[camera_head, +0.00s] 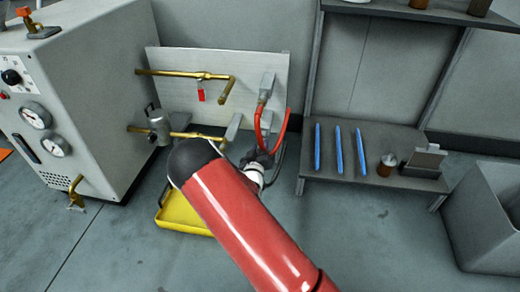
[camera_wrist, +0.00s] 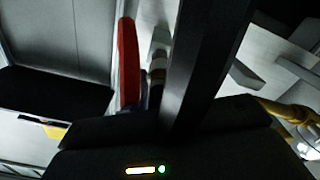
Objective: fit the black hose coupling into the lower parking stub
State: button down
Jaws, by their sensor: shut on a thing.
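My gripper (camera_head: 262,160) is near the lower right of the pale panel, partly hidden behind my red arm. In the wrist view its dark finger (camera_wrist: 205,65) fills the middle. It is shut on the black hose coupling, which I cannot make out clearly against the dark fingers. A red hose (camera_head: 284,130) loops up beside the gripper; a red length (camera_wrist: 128,65) also shows in the wrist view. Grey stub blocks (camera_head: 267,83) stand on the panel's right side, one above the other. The lower one (camera_head: 266,122) is just above the gripper. Whether the coupling touches it is hidden.
Brass pipes cross the panel (camera_head: 255,60), the upper one with a red tag (camera_head: 201,95). A yellow tray (camera_head: 180,212) lies below. A grey machine (camera_head: 90,80) stands left. A shelf (camera_head: 345,180) with blue sticks (camera_head: 339,150) stands right, near a grey bin (camera_head: 490,225).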

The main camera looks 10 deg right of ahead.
jog(key=shift+w+d, duration=0.2)
jog(key=shift+w, duration=0.25)
jog(key=c, duration=1)
grip_release()
jog(key=shift+r, duration=0.1)
jog(key=shift+p+v, duration=0.45)
jog(key=shift+v, duration=3.45)
